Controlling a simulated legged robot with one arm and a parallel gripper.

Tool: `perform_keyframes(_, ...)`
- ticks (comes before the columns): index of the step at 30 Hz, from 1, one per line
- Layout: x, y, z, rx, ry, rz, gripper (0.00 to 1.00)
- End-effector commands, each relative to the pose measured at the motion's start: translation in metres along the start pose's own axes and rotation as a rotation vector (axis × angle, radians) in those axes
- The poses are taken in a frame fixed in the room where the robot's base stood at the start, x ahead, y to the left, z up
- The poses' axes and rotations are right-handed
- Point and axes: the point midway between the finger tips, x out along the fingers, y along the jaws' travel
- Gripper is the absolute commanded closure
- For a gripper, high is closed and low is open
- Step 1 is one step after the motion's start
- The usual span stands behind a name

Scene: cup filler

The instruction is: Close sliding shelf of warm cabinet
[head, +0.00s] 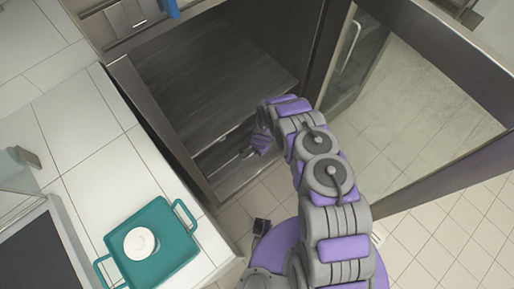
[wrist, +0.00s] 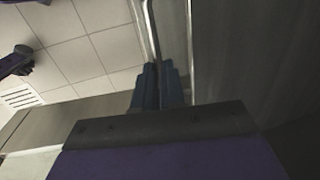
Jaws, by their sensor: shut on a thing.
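The cabinet (head: 313,60) stands with its front facing me. Its dark wood-grained sliding shelf (head: 215,75) shows inside the opening. My gripper (head: 247,152) is at the low front of the shelf, partly hidden by my own arm. In the wrist view my gripper (wrist: 158,88) has its two dark fingers shut around a thin metal bar handle (wrist: 150,30). A flat dark panel (wrist: 235,50) lies right beside the handle. How far the shelf sticks out is hard to tell.
The cabinet's glass door (head: 425,110) stands open at the right. A white tiled counter (head: 90,140) borders the left, with a teal tray (head: 175,255) holding a white round item (head: 141,243). The tiled floor (head: 440,240) is clear at the lower right.

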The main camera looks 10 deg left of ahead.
Motion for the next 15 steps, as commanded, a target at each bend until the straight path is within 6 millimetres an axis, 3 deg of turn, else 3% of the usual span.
perform_keyframes(8,-0.0028,-0.0089,-0.0064,0.002,0.019,-0.013,1.0)
perform_keyframes(9,-0.0027,-0.0094,-0.0065,0.002,0.019,-0.014,0.86)
perform_keyframes(15,-0.002,-0.0076,-0.0059,0.002,0.016,-0.011,0.67)
